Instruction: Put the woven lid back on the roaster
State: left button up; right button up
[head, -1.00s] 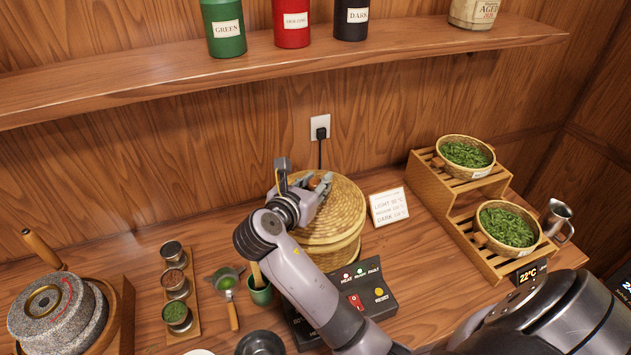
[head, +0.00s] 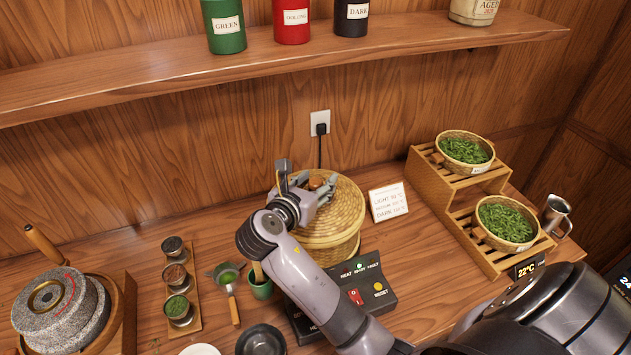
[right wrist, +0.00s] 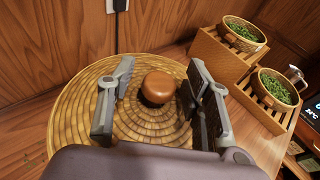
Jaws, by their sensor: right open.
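The woven lid (head: 344,205) is round, straw-coloured and spiral-woven, with a brown wooden knob (right wrist: 158,87) at its centre. It sits on top of the woven body of the roaster (head: 338,252), which stands behind a black control box (head: 372,288) with a red switch. My right gripper (head: 305,184) is over the lid. In the right wrist view its fingers (right wrist: 152,95) are open, one on each side of the knob, with a gap showing on both sides. The lid's near edge is hidden by my gripper in that view. My left gripper is not in view.
A white temperature card (head: 388,203) stands right of the roaster. A wooden stepped rack (head: 447,215) with tea baskets is farther right. A green cup (head: 261,287), a rack of small tins (head: 190,315) and a stone mill (head: 58,310) are left. A shelf (head: 290,62) runs above.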

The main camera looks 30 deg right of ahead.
jog(key=shift+r, duration=0.1)
jog(key=shift+r+b, duration=0.35)
jog(key=shift+b, duration=0.1)
jog(key=p+v, duration=0.3)
jog(key=r+p+v, duration=0.1)
jog(key=p+v, duration=0.1)
jog(key=v, duration=0.1)
jog(key=shift+w+d+p, duration=0.1)
jog(key=shift+w+p, duration=0.05)
jog(key=shift+p, duration=0.25)
jog(key=p+v, duration=0.2)
jog(key=v, duration=0.4)
jog(key=shift+f, duration=0.3)
